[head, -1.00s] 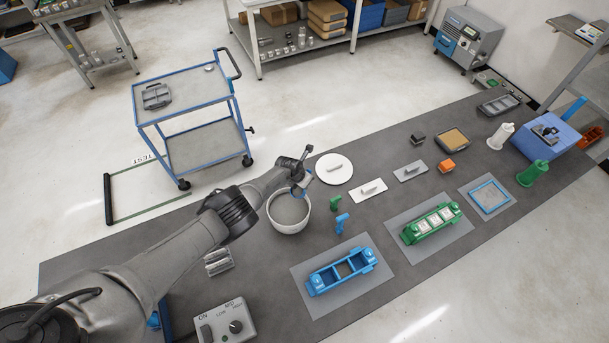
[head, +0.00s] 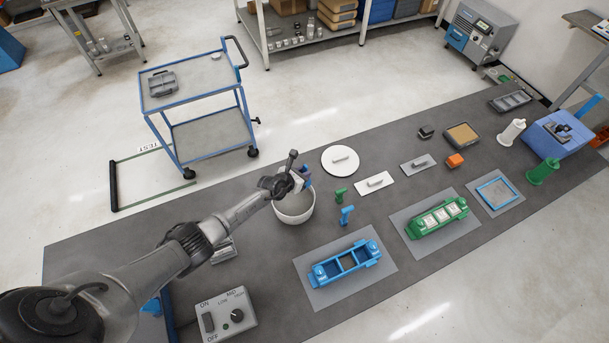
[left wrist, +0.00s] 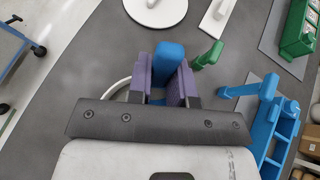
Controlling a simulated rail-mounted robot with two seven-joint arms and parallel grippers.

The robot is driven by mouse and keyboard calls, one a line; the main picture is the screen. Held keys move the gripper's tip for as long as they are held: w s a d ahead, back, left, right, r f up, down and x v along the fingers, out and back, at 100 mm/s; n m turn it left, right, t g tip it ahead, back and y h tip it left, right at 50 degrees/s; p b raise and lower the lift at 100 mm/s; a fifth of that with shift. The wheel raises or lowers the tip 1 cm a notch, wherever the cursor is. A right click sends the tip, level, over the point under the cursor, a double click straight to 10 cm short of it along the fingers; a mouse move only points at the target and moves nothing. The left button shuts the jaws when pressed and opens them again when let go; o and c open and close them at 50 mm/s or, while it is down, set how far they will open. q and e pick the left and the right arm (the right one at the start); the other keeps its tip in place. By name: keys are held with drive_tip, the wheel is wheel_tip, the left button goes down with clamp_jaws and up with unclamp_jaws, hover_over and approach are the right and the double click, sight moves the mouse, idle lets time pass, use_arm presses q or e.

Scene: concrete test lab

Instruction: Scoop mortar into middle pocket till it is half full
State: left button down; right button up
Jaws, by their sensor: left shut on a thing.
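My left gripper (head: 303,180) is at the far rim of a white bowl (head: 296,219) of grey mortar. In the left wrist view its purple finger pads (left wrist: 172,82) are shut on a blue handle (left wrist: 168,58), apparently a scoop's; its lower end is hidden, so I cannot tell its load. The blue mould (head: 345,263) lies on a grey mat to the right of and nearer than the bowl. It has a row of pockets, and the middle one looks empty. It shows partly in the left wrist view (left wrist: 279,135). My right gripper is out of view.
Small green (head: 340,196) and blue (head: 347,214) tools stand between bowl and blue mould. A white disc (head: 340,160) and flat trowels (head: 375,183) lie behind. A green mould (head: 437,217) with pale-filled pockets lies right. A switch box (head: 226,318) is in front.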

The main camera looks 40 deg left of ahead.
use_arm(q)
drive_tip(key=shift+s+f+t+b, duration=0.3)
drive_tip(key=shift+s+t+b, duration=0.55)
drive_tip(key=shift+b, duration=1.35)
drive_tip(key=t+b, duration=0.1)
drive_tip(key=b, duration=0.1)
drive_tip(key=t+b, duration=0.1)
drive_tip(key=b, duration=0.1)
drive_tip(key=shift+s+a+f+h, duration=0.15)
drive_tip(key=shift+s+f+h, duration=0.05)
drive_tip(key=shift+s+h, duration=0.15)
drive_tip(key=shift+s+a+f+t+h+b, duration=0.15)
drive_tip(key=shift+s+t+b, duration=0.65)
drive_tip(key=shift+b, duration=2.45)
drive_tip(key=shift+s+f+t+b, duration=0.35)
drive_tip(key=shift+t+b, duration=0.75)
drive_tip(key=shift+b, duration=2.15)
drive_tip(key=shift+s+a+f+t+h+b, duration=0.1)
drive_tip(key=shift+s+t+b, duration=0.75)
drive_tip(key=shift+b, duration=2.4)
drive_tip(key=shift+w+r, duration=0.1)
